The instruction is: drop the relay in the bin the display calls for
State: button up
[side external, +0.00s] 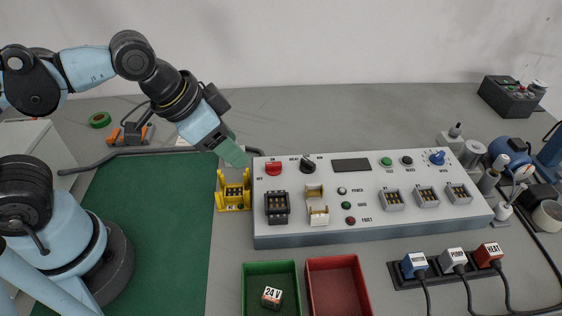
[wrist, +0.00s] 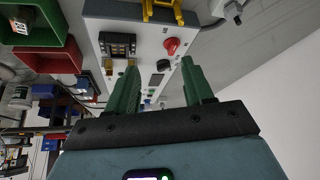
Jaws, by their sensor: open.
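The relay (side external: 271,297), a small block marked "24 V", lies inside the green bin (side external: 249,269); the relay also shows in the wrist view (wrist: 19,24) at the upper left. The red bin (side external: 310,262) stands just right of the green one and looks empty. The display (side external: 351,165) on the grey panel looks dark, with no readable text. My gripper (side external: 237,157) is open and empty above the panel's back left corner, well away from the relay. Its two green fingers (wrist: 160,65) stand apart in the wrist view.
A power strip with plugs (side external: 450,266) lies in front. The green mat (side external: 150,225) has free room.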

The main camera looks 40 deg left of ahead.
jog(key=w+a+n+t+y, duration=0.1)
jog(key=a+n, duration=0.3)
jog(key=a, duration=0.5)
jog(key=shift+w+a+n+t+y, duration=0.3)
jog(key=shift+w+t+y, duration=0.1)
jog(key=shift+y, duration=0.1)
dwell(0.4)
